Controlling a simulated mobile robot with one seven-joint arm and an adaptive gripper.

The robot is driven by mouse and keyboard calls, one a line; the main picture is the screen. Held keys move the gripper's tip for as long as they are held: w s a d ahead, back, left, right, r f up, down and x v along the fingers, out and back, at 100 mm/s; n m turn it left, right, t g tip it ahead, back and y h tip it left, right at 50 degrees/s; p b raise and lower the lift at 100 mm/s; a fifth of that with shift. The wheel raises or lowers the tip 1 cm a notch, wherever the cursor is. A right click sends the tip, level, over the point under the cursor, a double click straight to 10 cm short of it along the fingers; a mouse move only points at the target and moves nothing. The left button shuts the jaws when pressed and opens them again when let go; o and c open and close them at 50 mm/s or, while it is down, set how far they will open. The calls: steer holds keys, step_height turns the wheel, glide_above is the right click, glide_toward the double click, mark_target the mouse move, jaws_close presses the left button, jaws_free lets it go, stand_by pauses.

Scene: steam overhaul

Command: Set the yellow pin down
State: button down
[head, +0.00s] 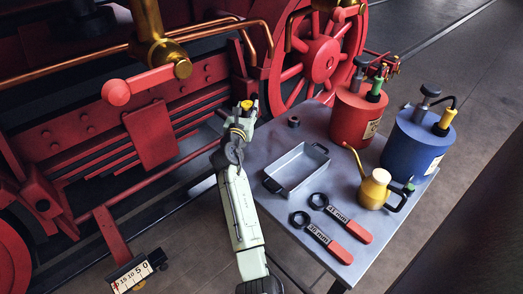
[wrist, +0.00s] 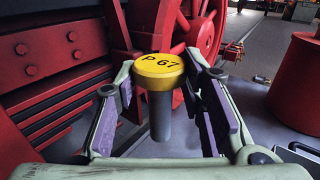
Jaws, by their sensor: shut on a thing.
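The yellow pin (wrist: 159,66) has a round yellow cap marked "P 67" and a grey shaft pointing down. It also shows as a small yellow cap in the head view (head: 247,104). My gripper (head: 246,111) is shut on it, with the pin upright between the purple-padded fingers in the wrist view. My gripper holds it near the far left of the grey table (head: 262,146), in front of the red wheel. How far the shaft's lower end is from any surface cannot be told.
On the table are an empty grey tray (head: 273,185), a small dark red ring (head: 294,121), two red-handled wrenches (head: 358,232) (head: 340,252), a brass oil can (head: 373,190), a red canister (head: 352,115) and a blue canister (head: 411,145). Red locomotive parts (head: 150,140) stand close on the left.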

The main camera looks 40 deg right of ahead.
steer(key=shift+m, duration=0.3)
steer(key=d, duration=0.1)
steer(key=s+d+f, duration=0.2)
steer(key=shift+b, duration=0.3)
steer(key=shift+s, duration=0.15)
steer(key=shift+g+h, duration=0.3)
steer(key=shift+g, duration=0.1)
step_height(320, 180, down, 10)
steer(key=b, duration=0.3)
steer(key=shift+s, duration=0.1)
steer(key=shift+f, duration=0.15)
